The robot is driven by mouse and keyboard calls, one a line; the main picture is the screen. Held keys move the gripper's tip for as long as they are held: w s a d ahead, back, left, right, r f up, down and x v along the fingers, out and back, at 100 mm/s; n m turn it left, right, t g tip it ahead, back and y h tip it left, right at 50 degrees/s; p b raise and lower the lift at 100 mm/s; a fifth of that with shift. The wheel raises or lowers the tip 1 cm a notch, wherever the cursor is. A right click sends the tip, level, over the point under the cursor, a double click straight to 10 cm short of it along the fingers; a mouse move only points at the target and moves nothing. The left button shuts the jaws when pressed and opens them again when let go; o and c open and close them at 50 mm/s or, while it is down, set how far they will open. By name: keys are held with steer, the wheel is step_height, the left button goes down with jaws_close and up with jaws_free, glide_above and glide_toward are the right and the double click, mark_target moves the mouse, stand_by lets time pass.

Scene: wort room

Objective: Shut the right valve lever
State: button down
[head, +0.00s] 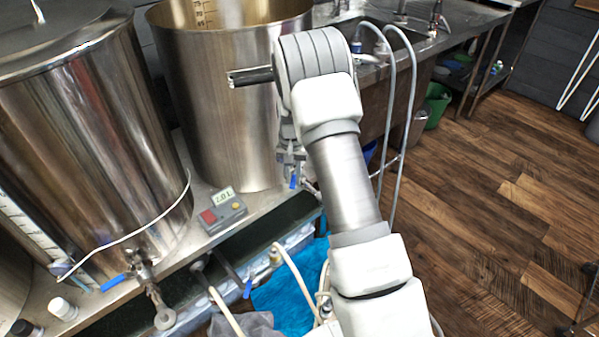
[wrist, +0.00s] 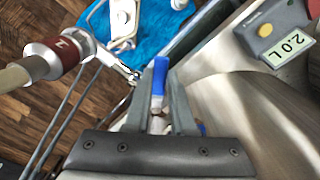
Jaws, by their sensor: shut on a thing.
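The right valve lever is a small blue handle on the valve of the right steel pot (head: 225,100). In the wrist view the blue lever (wrist: 160,76) stands between the two fingers of my gripper (wrist: 159,88), which is shut on it. In the head view the lever's blue end (head: 293,181) shows low beside the pot, below my arm; my gripper is mostly hidden there by my own arm. The valve body is largely covered. Whether the valve is open or closed I cannot tell.
The left pot (head: 95,140) has its own blue lever (head: 117,283). Another blue lever (head: 248,289) sits lower, near hoses. Grey hoses hang right of my arm.

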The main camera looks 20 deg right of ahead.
steer(key=shift+w+a+m+p, duration=0.35)
steer(key=shift+w+a+m, duration=0.1)
steer(key=shift+m, duration=0.6)
steer(key=shift+w+a+m+p, duration=0.4)
steer(key=shift+w+m, duration=0.1)
steer(key=shift+m, duration=0.5)
steer(key=shift+w+a+m+p, duration=0.35)
steer(key=shift+w+a+m, duration=0.1)
steer(key=shift+m, duration=0.6)
steer(key=c, duration=0.8)
jaws_free()
steer(key=shift+o, duration=0.2)
steer(key=shift+s, duration=0.1)
